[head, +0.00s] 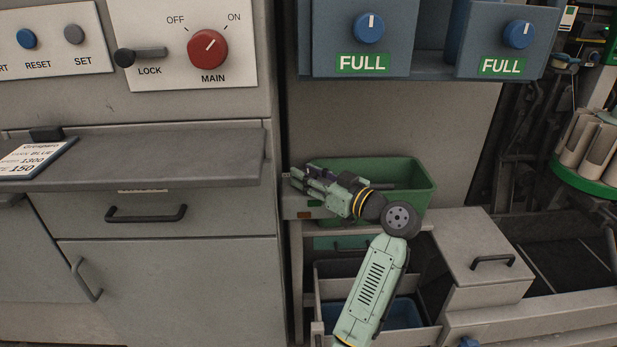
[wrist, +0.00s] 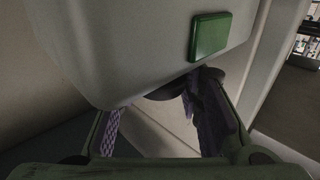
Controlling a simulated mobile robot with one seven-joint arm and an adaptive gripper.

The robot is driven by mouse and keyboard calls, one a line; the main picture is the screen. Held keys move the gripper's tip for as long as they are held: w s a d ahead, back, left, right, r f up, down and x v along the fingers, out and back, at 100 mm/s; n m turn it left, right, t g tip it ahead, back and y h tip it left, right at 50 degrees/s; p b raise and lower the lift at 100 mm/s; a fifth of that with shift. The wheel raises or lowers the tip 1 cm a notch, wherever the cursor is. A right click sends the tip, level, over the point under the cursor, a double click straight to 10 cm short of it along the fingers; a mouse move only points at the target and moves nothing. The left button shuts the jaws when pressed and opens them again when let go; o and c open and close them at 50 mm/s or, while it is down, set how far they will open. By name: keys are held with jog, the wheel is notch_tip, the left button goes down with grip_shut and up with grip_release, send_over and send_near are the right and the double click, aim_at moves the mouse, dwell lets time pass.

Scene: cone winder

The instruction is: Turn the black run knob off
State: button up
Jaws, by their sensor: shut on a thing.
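The black run knob (wrist: 168,90) shows in the wrist view as a dark rounded piece, partly hidden behind the lower edge of a pale grey housing (wrist: 135,55). A green rectangular plate (wrist: 210,37) is on that housing. My gripper (wrist: 160,108) has its purple-padded fingers on either side of the knob, shut on it. The knob's pointer and setting cannot be seen. In the head view my gripper (head: 300,180) is at the left end of the ledge in front of the green bin, and it hides the knob.
A green bin (head: 425,190) stands just behind my gripper. The grey cabinet shelf (head: 200,155) is close on the left. A red MAIN knob (head: 208,49) and black LOCK lever (head: 140,55) are at upper left. Blue FULL knobs (head: 369,28) are above.

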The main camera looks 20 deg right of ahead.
jog(key=o, duration=1.2)
jog(key=shift+c, duration=0.2)
jog(key=v, duration=1.2)
